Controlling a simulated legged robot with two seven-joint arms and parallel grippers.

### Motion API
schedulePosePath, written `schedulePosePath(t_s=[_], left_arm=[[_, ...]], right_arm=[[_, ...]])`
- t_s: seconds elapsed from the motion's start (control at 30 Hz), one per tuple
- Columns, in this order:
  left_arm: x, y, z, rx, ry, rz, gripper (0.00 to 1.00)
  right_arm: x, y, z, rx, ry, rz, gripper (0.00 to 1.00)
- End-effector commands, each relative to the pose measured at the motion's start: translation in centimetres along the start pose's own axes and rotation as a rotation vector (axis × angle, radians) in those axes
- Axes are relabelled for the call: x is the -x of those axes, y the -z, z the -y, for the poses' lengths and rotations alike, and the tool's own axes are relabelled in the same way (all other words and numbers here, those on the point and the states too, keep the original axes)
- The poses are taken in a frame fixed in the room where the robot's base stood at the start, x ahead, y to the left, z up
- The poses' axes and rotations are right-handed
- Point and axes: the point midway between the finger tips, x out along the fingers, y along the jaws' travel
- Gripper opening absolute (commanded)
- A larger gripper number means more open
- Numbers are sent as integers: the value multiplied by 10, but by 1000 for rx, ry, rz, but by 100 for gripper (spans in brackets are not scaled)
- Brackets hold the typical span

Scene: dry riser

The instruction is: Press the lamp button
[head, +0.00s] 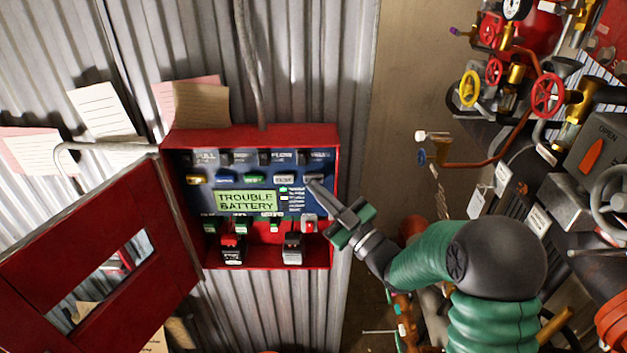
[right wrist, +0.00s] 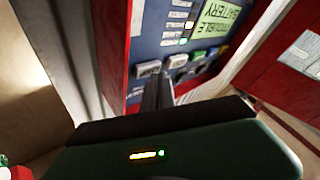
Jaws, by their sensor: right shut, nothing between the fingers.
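The control panel (head: 180,215) sits in a red box with a blue face, a row of small buttons and a lit green display (head: 246,201) reading "TROUBLE BATTERY". My right gripper (head: 316,187) is shut and empty, its tips at the right end of the button row. In the right wrist view the closed fingers (right wrist: 156,82) point at a grey button (right wrist: 148,68), very close to it; I cannot tell whether they touch. The fingers partly cover that button in the head view. The button labels are too small to read, so I cannot tell which is lamp. My left gripper is not in view.
The red box door (head: 95,265), with a window, hangs open at the left. Paper notes (head: 100,108) are on the corrugated wall. Pipes and valves with a red handwheel (head: 547,95) crowd the right side.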

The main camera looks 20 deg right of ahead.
Motion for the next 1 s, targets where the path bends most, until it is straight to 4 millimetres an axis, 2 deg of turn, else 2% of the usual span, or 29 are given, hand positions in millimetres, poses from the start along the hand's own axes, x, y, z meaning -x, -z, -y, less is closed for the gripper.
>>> schedulePosePath(t_s=[1.0], left_arm=[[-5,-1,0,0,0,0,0]], right_arm=[[-8,-6,-5,-1,0,1,0]])
